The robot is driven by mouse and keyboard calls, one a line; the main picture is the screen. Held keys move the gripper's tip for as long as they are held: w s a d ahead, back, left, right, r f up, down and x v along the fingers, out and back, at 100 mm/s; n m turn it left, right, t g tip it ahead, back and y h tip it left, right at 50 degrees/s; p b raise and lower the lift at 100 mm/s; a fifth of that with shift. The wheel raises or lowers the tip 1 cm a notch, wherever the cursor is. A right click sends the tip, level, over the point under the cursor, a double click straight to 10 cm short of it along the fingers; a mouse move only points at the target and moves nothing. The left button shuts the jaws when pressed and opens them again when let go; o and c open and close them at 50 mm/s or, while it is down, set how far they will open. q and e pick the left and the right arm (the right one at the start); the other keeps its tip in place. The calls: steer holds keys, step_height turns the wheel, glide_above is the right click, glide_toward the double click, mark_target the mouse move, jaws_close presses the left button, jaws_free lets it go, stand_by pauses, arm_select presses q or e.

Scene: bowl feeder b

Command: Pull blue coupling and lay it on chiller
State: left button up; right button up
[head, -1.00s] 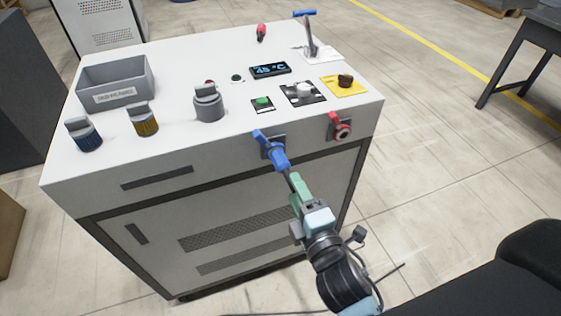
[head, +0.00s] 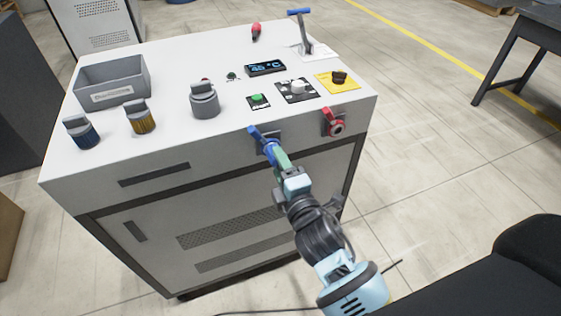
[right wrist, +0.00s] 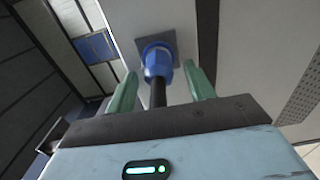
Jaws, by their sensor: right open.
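The blue coupling (head: 269,147) sits on a dark port plate on the front of the white chiller (head: 165,75), with a blue lever (head: 254,132) at its upper left. In the right wrist view the coupling (right wrist: 158,60) is just ahead of the fingers, with a black hose (right wrist: 158,92) running back from it between them. My right gripper (head: 280,157) is open, and its green fingers (right wrist: 160,82) stand on either side of the hose and the coupling's near end, with gaps visible. My left gripper is out of view.
A red coupling (head: 335,124) sits to the right on the same front. The chiller top carries a grey bin (head: 113,85), several capped fittings, a display (head: 265,68), knobs and an upright lever (head: 303,35). Bare top shows between bin and display.

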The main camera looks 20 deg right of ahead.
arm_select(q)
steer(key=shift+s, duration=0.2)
arm_select(e)
steer(key=shift+w+d+r, duration=0.15)
steer(key=shift+w+r, duration=0.45)
steer(key=shift+r, duration=0.05)
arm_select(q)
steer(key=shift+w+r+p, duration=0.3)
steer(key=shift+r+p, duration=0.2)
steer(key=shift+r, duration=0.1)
arm_select(e)
steer(key=shift+r, duration=0.15)
stand_by(0.3)
jaws_close()
stand_by(0.4)
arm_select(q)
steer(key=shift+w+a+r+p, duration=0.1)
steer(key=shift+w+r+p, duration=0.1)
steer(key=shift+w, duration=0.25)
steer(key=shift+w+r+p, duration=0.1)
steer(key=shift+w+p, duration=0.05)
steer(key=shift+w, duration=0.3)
arm_select(e)
steer(key=shift+s+f, duration=0.35)
steer(key=shift+s, duration=0.4)
